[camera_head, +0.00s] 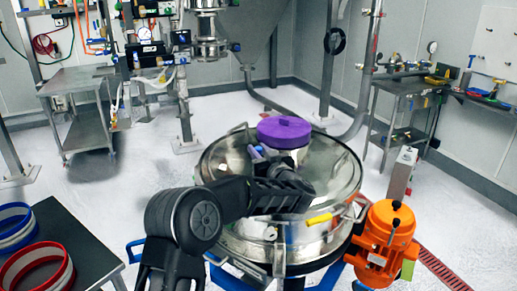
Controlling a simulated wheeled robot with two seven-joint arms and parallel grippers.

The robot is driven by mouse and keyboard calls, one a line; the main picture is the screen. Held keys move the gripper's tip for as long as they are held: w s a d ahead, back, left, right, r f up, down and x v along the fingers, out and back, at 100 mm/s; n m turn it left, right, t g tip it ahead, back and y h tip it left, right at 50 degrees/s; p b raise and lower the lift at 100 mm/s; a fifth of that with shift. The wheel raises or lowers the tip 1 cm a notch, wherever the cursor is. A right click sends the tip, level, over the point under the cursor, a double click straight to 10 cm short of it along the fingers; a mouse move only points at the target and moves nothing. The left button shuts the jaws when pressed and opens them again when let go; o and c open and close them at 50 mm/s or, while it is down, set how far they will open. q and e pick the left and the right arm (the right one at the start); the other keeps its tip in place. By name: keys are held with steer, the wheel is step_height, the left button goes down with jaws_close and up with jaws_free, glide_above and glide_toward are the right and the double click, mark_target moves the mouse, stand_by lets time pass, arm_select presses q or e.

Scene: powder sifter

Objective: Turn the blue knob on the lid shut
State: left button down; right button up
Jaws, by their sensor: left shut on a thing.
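The round steel lid (335,172) of the sifter is in the middle of the head view. A purple cap (284,128) covers the raised port on it. The blue knob (257,152) shows as a small blue piece just left of the port. My left gripper (266,161) is over the lid and shut at the knob, close beside the port. My black left arm and gripper hide much of the knob and the lid's near left part. My right gripper is not in view.
An orange motor (385,243) stands at the sifter's right side, and a yellow handle (319,219) sits at its near rim. A dark table (70,240) with blue and red sieve rings is at the lower left. The floor (150,150) behind the sifter is mostly clear.

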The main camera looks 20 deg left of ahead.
arm_select(q)
steer(key=shift+a, duration=0.1)
steer(key=c, duration=1.2)
jaws_free()
steer(key=m+t+h+b, duration=0.2)
steer(key=h, duration=0.1)
steer(key=m+t+h+b, duration=0.2)
steer(key=shift+s+a+f, duration=0.1)
steer(key=shift+a+f, duration=0.15)
steer(key=shift+f, duration=0.05)
steer(key=m+h, duration=0.1)
steer(key=h, duration=0.1)
steer(key=m+t+h+b, duration=0.1)
steer(key=h, duration=0.1)
steer(key=shift+r+m+t, duration=0.1)
steer(key=shift+m+t, duration=0.2)
steer(key=shift+m, duration=0.1)
steer(key=m+h, duration=0.1)
steer(key=h, duration=0.1)
steer(key=shift+d+r+m+t+h, duration=0.1)
steer(key=shift+r+m+t+h, duration=0.05)
steer(key=shift+m+t+h, duration=0.2)
steer(key=m+h+p, duration=0.2)
steer(key=h+p, duration=0.1)
steer(key=h, duration=0.1)
steer(key=shift+m+h, duration=0.25)
steer(key=shift+m, duration=0.1)
steer(key=shift+d+m+h+p, duration=0.1)
steer(key=shift+m+h+p, duration=0.65)
steer(key=shift+h, duration=0.25)
